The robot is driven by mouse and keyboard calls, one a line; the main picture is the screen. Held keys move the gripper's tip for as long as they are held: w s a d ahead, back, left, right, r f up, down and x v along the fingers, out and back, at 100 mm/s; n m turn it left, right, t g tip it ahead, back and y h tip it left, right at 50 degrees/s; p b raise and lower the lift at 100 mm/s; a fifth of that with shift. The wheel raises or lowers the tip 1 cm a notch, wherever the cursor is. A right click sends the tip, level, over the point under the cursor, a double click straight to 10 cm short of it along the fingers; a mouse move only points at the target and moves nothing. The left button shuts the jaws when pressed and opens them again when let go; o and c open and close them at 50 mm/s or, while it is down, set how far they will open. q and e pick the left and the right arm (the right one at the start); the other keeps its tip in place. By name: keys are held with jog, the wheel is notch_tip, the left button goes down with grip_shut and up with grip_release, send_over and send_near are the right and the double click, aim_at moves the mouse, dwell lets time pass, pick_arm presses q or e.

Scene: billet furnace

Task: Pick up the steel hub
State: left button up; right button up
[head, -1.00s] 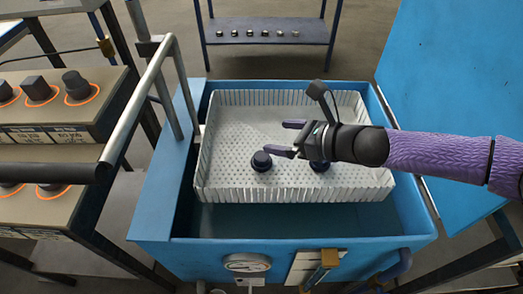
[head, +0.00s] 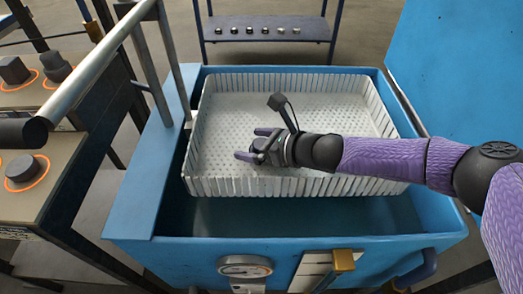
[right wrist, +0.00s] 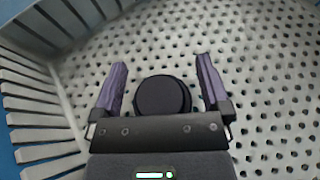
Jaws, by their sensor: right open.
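A dark round hub (right wrist: 162,95) stands on the perforated floor of the pale basket, between the two purple fingers of my right gripper (right wrist: 161,63) in the right wrist view. Gaps show between the hub and both fingers; its near side is hidden by the gripper body. In the head view my right gripper (head: 252,144) is open, low in the basket (head: 225,110) near its front wall, and it and my arm hide the floor below them, so I cannot make out a hub there. My left gripper is not in view.
A metal rail (head: 105,65) and a bench with dark pieces in orange rings (head: 27,172) stand at left. A shelf (head: 265,32) with several small parts is behind.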

grip_shut()
dwell(0.4)
